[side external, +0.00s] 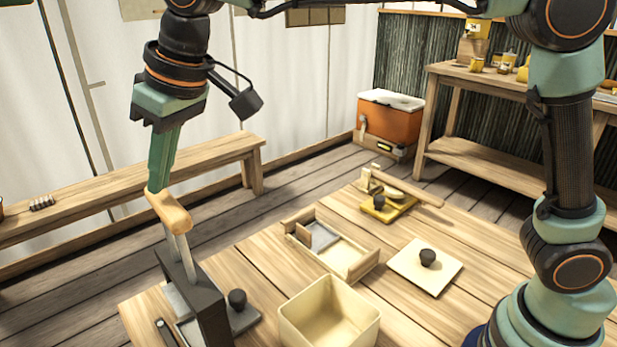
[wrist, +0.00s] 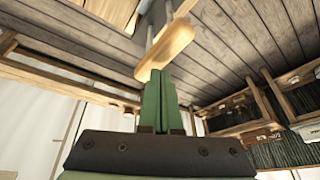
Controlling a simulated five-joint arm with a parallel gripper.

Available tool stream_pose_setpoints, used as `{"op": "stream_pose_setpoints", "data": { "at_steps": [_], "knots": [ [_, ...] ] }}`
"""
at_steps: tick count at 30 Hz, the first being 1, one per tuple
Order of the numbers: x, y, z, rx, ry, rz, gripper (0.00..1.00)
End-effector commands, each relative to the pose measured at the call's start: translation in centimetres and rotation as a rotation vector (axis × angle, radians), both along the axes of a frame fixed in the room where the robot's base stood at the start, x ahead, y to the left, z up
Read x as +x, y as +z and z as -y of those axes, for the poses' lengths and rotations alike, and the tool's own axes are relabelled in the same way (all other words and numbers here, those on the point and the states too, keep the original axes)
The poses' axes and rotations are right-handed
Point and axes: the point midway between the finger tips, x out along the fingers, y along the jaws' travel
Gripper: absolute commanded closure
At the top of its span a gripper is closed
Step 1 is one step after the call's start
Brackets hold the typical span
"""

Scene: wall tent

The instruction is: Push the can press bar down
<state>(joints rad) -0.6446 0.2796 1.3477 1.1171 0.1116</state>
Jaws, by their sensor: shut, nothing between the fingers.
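The can press bar (side external: 172,212) is a pale wooden handle on two grey rods (side external: 180,250). The rods rise from a dark press frame (side external: 205,305) at the table's near left corner. The bar stands high above the frame. My gripper (side external: 156,186) is shut and empty, pointing down, with its tips at the bar's upper left end. In the wrist view the bar (wrist: 165,48) lies just past my gripper's closed fingertips (wrist: 163,72). The tips look touching or very close; I cannot tell which. No can is clearly visible in the press.
On the table (side external: 270,250) are an open cream box (side external: 330,315), a wooden tray (side external: 345,260), a pale board with a black knob (side external: 427,257) and a yellow block device (side external: 388,205). A bench (side external: 130,190) stands behind. Space above the bar's right side is clear.

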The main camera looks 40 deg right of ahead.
Motion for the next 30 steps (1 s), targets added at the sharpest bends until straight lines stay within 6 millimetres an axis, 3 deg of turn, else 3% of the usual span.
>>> {"op": "stream_pose_setpoints", "data": {
  "at_steps": [30],
  "knots": [
    [0.0, -3.3, 0.0, -0.001, 0.0, -0.002, 1.0]
  ]
}}
